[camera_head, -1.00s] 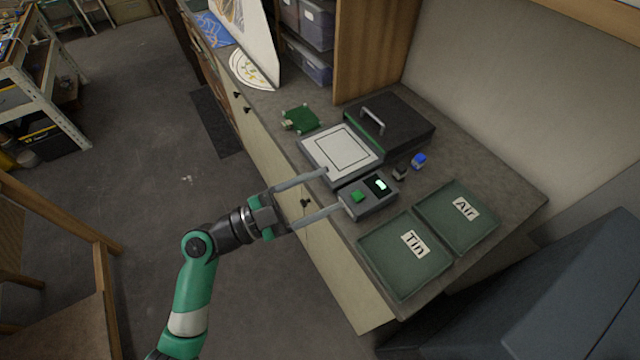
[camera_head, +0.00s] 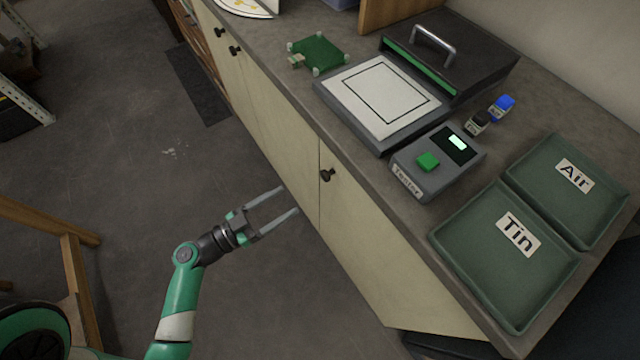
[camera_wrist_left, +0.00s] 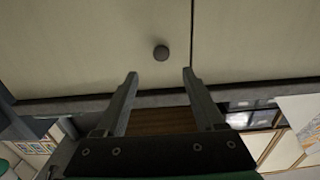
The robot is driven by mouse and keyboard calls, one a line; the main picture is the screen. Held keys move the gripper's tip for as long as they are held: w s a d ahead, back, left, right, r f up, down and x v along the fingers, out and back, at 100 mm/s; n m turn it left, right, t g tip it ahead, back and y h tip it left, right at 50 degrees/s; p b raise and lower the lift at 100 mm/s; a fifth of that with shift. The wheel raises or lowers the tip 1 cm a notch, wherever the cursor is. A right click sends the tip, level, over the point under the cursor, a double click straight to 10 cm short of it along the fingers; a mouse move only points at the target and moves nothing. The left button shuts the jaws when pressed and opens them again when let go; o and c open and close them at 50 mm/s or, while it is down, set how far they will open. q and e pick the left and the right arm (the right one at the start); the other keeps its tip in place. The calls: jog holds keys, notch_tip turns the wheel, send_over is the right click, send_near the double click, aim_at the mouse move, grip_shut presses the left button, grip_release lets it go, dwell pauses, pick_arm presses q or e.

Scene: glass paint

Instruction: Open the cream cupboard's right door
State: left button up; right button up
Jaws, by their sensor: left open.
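The cream cupboard's right door (camera_head: 365,240) is shut, with a thin dark seam along its left edge. Its small dark round knob (camera_head: 326,175) sits near that seam, just below the worktop. My left gripper (camera_head: 289,199) is open and empty, in front of the cupboard, left of and a little lower than the knob in the head view. In the left wrist view the knob (camera_wrist_left: 161,53) shows just beyond the open fingertips, lined up between them, with the seam to its right. The fingers look apart from the knob. My right gripper is not in view.
On the worktop (camera_head: 385,215) stand a grey tester (camera_head: 438,163), a flat white-topped pad (camera_head: 385,95), a dark box with a handle (camera_head: 455,58) and green trays (camera_head: 505,245) marked Tin and Air. More doors with dark knobs lie further left. The floor before the cupboard is clear.

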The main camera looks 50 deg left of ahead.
aim_at(323, 178)
pick_arm(q)
jog(key=w+b, duration=0.1)
jog(key=w, duration=0.2)
jog(key=w+b, duration=0.1)
jog(key=w, duration=0.3)
jog(key=w+d+b, duration=0.1)
jog(key=w, duration=0.2)
jog(key=shift+w+r, duration=0.15)
jog(key=shift+w, duration=0.65)
jog(key=shift+d, duration=0.1)
grip_shut()
dwell(0.5)
